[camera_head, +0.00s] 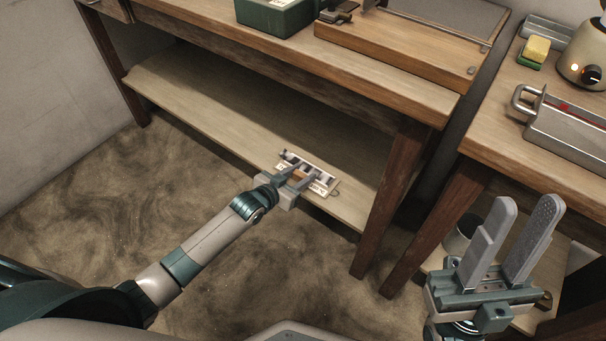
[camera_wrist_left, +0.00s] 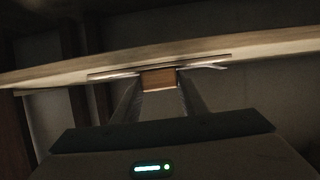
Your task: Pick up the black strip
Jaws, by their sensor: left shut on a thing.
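My left gripper (camera_head: 297,177) reaches to the front edge of the lower shelf (camera_head: 215,105). It is shut on a small brown block (camera_wrist_left: 159,79), which shows between the two fingers in the left wrist view. The block sits against a thin, flat, light-edged piece (camera_wrist_left: 105,75) at the shelf edge. White labelled parts (camera_head: 320,187) show around the fingers in the head view. I cannot make out a black strip clearly in either view. My right gripper (camera_head: 526,212) is open and empty, fingers pointing up, at the lower right.
The bench top above the shelf holds a green box (camera_head: 275,14) and a wooden board with a grey panel (camera_head: 405,45). A side table at right carries a grey metal tool (camera_head: 570,130), a sponge (camera_head: 536,50) and a round appliance (camera_head: 588,50). The shelf's left part is bare.

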